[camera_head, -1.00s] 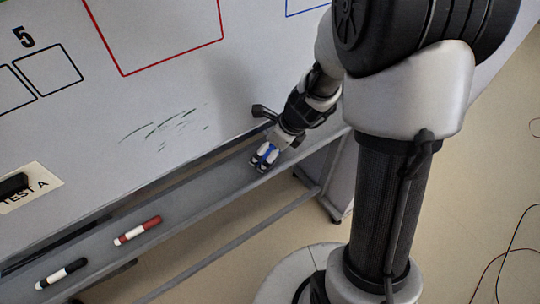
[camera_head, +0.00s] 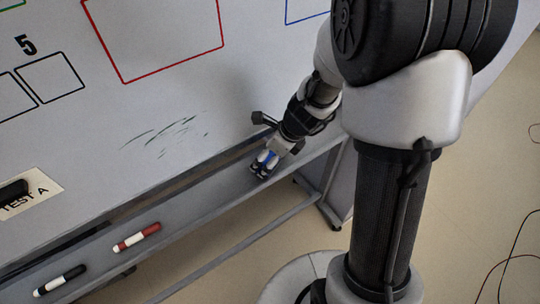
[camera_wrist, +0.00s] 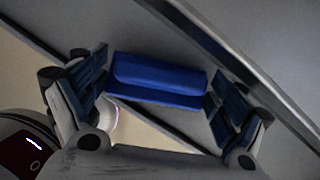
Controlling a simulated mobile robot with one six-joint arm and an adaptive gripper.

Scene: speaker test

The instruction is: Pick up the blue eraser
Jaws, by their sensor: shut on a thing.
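The blue eraser (camera_wrist: 158,80) lies across the space between my two fingers in the wrist view. My gripper (camera_wrist: 158,92) is shut on it, with a dark finger pad at each end. In the head view my gripper (camera_head: 263,168) is at the right part of the whiteboard's tray (camera_head: 205,190), and a bit of the blue eraser (camera_head: 268,158) shows between the fingers. The rest of the eraser is hidden there by the fingers. I cannot tell whether it touches the tray.
A red marker (camera_head: 136,237) and a black marker (camera_head: 60,280) lie on the tray to the left. The whiteboard (camera_head: 180,105) rises behind the tray, with dark scribbles (camera_head: 165,132) on it. A label with a black object (camera_head: 14,190) is at the far left.

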